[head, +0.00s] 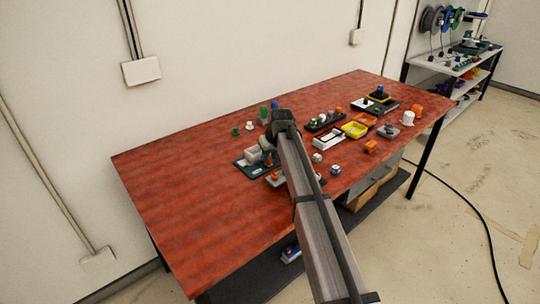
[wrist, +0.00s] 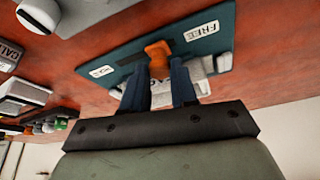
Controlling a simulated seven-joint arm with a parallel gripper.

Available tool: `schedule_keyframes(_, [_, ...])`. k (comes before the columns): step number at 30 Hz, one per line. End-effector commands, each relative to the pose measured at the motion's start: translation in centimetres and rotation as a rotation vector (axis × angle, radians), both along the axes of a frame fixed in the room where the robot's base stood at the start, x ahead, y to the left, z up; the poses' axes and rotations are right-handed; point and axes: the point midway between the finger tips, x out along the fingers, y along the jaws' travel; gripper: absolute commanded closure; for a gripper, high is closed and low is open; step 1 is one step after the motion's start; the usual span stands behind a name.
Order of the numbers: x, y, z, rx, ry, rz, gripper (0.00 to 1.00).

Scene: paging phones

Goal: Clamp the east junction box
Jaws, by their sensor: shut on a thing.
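A pale grey part (wrist: 196,69) shows behind the fingers. In the head view a grey block (head: 252,156) sits on the board, and my arm hides part of the area. I cannot tell which piece is the east junction box.
A second small fixture (head: 274,179) lies close in front of the board. Green pieces (head: 264,112) stand behind my gripper. The table's left part is clear.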

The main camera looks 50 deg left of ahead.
Motion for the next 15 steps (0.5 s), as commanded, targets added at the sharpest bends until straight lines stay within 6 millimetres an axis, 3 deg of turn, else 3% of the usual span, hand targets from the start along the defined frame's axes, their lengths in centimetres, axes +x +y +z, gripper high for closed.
schedule_keyframes(4, [0.8,0.1,0.0,0.0,-0.001,-0.001,1.0])
schedule_keyframes(11, [4.7,0.1,0.0,0.0,-0.001,-0.003,1.0])
schedule_keyframes(15, [5.0,0.0,0.0,-0.001,-0.003,0.0,1.0])
